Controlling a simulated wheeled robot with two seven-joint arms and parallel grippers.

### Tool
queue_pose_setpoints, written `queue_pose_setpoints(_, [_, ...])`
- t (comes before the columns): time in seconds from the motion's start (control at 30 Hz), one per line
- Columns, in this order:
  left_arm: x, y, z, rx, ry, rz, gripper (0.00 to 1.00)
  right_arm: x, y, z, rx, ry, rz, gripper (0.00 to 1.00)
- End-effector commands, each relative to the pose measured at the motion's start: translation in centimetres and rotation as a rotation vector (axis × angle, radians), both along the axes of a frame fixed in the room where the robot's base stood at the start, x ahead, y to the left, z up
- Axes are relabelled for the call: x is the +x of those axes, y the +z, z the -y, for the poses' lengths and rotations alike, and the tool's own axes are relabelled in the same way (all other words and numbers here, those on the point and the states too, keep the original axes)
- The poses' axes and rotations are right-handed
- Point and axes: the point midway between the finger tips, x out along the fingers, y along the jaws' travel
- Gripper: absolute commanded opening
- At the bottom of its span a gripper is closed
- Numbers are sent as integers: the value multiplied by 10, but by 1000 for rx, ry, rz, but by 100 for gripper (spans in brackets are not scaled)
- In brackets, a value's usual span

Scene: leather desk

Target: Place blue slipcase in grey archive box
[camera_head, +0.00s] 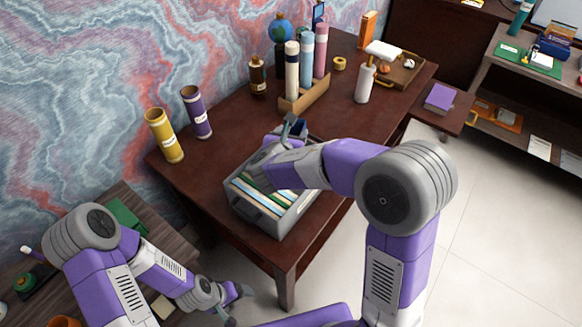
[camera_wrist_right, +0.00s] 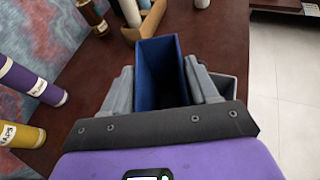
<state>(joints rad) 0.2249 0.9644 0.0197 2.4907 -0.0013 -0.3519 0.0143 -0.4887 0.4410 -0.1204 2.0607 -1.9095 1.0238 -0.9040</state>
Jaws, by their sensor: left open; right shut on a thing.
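The blue slipcase (camera_wrist_right: 160,70) is between the two fingers of my right gripper (camera_wrist_right: 163,85) in the right wrist view, its open side facing the camera. In the head view only a small part of the slipcase (camera_head: 300,129) shows past my right gripper (camera_head: 290,127). The grey archive box (camera_head: 262,222) stands at the near edge of the brown desk, with several files upright inside. My right arm covers part of it. A corner of the box (camera_wrist_right: 228,86) shows right of the gripper in the wrist view. My left gripper (camera_head: 238,305) is open and empty, low and away from the desk.
A yellow tube (camera_head: 164,136) and a purple tube (camera_head: 196,112) stand left of the box. A brown bottle (camera_head: 257,76) and a wooden holder (camera_head: 304,96) with several tubes stand behind. Desk around the tubes is bare.

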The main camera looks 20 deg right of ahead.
Motion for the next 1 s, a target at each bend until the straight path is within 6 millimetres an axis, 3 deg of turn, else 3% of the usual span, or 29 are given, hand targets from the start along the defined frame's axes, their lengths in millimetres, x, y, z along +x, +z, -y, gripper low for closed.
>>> queue_pose_setpoints(0.03, [0, -6, 0, 0, 0, 0, 89, 0, -12, 0, -3, 2, -2, 10])
queue_pose_setpoints(0.23, [0, -11, 0, 0, 0, 0, 89, 0, -31, 0, -1, 0, 0, 10])
queue_pose_setpoints(0.5, [0, -26, 0, 0, 0, 0, 89, 0, -72, 0, -2, 0, 0, 10])
queue_pose_setpoints(0.97, [0, -30, 0, 0, 0, 0, 89, 0, -79, 0, 0, 0, 2, 10])
queue_pose_setpoints(1.0, [0, -29, 0, 0, 0, 0, 89, 0, -78, 0, 0, 0, 1, 64])
